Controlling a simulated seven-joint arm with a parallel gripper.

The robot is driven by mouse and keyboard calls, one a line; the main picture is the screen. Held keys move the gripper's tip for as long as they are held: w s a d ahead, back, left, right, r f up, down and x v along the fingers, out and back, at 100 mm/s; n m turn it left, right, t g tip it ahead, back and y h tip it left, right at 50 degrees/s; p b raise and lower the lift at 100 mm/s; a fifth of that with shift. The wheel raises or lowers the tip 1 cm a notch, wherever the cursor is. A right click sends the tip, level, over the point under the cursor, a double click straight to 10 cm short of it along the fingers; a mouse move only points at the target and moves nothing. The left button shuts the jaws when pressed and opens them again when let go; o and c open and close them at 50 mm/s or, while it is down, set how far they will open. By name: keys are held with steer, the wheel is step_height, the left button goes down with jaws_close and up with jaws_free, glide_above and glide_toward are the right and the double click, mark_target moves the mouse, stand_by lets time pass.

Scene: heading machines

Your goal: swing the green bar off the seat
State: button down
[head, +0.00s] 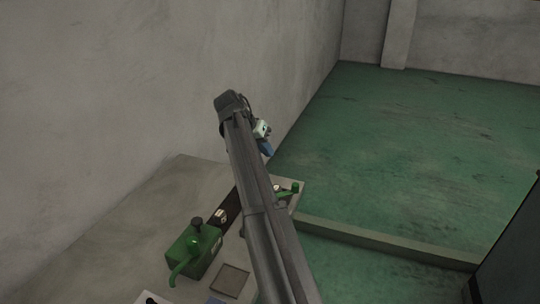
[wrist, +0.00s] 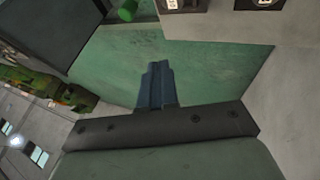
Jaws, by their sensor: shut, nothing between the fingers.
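My arm hides part of the bench.
The bench (head: 150,220) also carries a green box (head: 195,252) with a black knob and bent green handle, and a square plate (head: 230,281). A grey wall (head: 150,80) stands at left. A dark cabinet (head: 510,250) is at right. The green floor (head: 410,150) is open beyond.

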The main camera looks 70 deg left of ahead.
stand_by(0.3)
steer(key=w+d+r+m+g, duration=0.1)
steer(key=w+d, duration=0.3)
steer(key=w, duration=0.3)
steer(key=w+d+r+g, duration=0.1)
steer(key=w+d, duration=0.4)
steer(key=w, duration=0.2)
steer(key=s+a+n+g+y, duration=0.3)
steer(key=s+a+n+y, duration=0.1)
steer(key=s+n, duration=0.2)
steer(key=shift+s+f+n+g, duration=0.2)
steer(key=shift+n+g, duration=0.2)
steer(key=shift+n, duration=0.5)
steer(key=shift+w, duration=0.1)
step_height(320, 180, down, 10)
steer(key=shift+d, duration=0.25)
